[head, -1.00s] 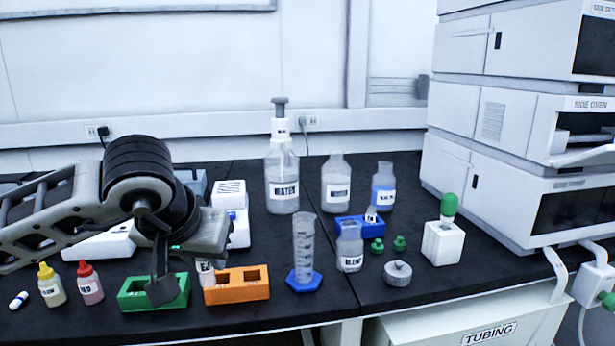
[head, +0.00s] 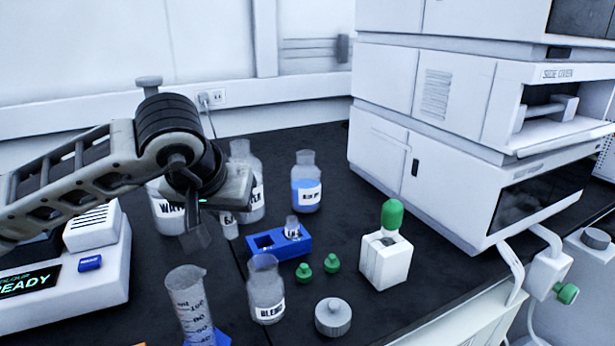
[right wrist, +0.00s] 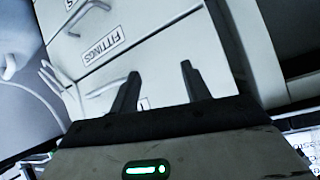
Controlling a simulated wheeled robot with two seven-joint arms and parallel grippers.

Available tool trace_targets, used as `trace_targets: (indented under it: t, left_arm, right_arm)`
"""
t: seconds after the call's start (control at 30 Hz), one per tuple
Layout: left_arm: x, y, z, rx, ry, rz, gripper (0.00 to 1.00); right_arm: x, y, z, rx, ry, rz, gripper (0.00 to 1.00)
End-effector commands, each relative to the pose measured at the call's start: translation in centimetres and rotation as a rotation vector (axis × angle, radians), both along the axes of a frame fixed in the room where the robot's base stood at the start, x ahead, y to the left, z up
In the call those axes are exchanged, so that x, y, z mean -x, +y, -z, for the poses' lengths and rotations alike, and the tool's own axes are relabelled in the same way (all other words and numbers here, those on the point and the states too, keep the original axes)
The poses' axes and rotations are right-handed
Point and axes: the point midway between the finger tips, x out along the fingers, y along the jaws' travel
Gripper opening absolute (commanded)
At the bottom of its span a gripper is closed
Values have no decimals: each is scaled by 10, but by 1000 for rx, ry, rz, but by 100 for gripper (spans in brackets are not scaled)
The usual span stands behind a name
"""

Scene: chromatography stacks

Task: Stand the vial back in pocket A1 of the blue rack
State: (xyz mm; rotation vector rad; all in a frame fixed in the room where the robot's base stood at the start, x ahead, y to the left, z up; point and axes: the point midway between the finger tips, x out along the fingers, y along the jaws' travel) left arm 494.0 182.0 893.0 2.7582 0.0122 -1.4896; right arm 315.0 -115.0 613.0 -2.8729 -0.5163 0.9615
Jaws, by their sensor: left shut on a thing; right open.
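My left gripper (head: 212,230) is shut on a small clear vial with a white label (head: 229,226), held roughly upright above the bench. Its near finger hides part of the grip. The blue rack (head: 290,252) stands just right of it and apart from it. The rack's left pocket looks empty; its right pocket holds another capped or clear vial (head: 292,228). Any pocket lettering is too small to read. My right gripper (right wrist: 160,88) is open and empty in the right wrist view, in front of drawers marked FITTINGS.
In front of the rack stand a labelled bottle (head: 266,292) and a graduated cylinder (head: 188,300). Green caps (head: 304,272) and a grey lidded disc (head: 333,317) lie nearby. A blue-filled bottle (head: 306,190) stands behind. A white block with a green-topped piece (head: 386,262) stands right.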

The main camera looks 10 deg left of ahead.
Motion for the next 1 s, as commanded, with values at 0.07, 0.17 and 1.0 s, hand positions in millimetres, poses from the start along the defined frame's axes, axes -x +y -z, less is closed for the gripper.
trace_targets:
  t: [0.07,0.17,1.0]
  left_arm:
    - [-19,-10,-13,8,6,-15,0]
    - [-39,-18,-10,7,9,-41,0]
    - [-54,-25,44,-1,13,-60,0]
  right_arm:
    - [6,-5,-44,-8,-43,26,47]
    - [8,-12,-71,-2,-84,47,47]
    - [11,-14,-62,2,-112,51,47]
